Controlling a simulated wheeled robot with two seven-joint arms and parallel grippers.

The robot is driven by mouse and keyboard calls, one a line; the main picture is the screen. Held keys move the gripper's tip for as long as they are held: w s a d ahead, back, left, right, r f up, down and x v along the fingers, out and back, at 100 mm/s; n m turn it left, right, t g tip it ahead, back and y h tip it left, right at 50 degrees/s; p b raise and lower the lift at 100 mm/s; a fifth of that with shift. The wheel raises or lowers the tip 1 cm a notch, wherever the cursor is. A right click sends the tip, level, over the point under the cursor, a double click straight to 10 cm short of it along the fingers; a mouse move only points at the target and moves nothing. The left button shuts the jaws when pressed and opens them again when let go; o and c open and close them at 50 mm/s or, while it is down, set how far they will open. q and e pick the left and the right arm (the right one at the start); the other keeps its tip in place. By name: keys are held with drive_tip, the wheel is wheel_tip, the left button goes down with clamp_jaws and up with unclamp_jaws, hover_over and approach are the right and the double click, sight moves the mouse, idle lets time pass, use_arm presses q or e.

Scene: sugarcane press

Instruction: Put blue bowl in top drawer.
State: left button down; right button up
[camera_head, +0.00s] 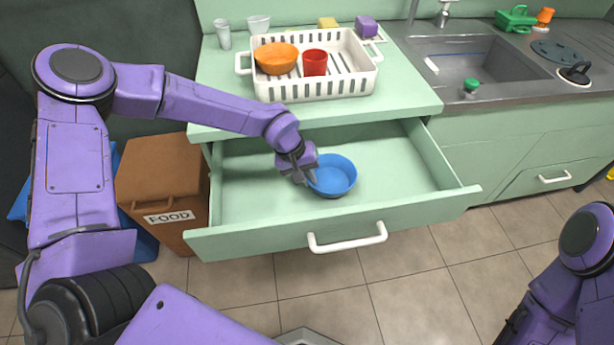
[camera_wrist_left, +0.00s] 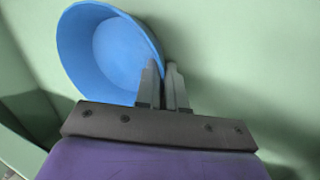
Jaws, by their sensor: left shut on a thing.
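The blue bowl (camera_head: 332,174) is upright inside the open top drawer (camera_head: 250,208), near its middle. My left gripper (camera_head: 306,180) is shut on the bowl's left rim. In the left wrist view the bowl (camera_wrist_left: 106,52) shows with its rim between the two fingers (camera_wrist_left: 162,82). I cannot tell whether the bowl touches the drawer floor. My right arm shows at the lower right of the head view, but its gripper fingers are not visible.
A white dish rack (camera_head: 318,88) on the counter above holds an orange bowl (camera_head: 277,58) and a red cup (camera_head: 315,63). A brown food bin (camera_head: 163,185) stands left of the drawer. The sink (camera_head: 470,70) is at right. The drawer's right side is empty.

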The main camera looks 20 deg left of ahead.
use_arm(q)
drive_tip(key=shift+f, duration=0.25)
drive_tip(key=c, duration=1.2)
unclamp_jaws()
drive_tip(key=shift+c, duration=0.2)
drive_tip(key=shift+r, duration=0.1)
drive_tip(key=shift+a+r, duration=0.15)
drive_tip(key=shift+r, duration=0.2)
drive_tip(key=p+v, duration=0.1)
drive_tip(key=v, duration=1)
drive_tip(key=shift+r+p, duration=0.2)
drive_tip(key=shift+p, duration=0.2)
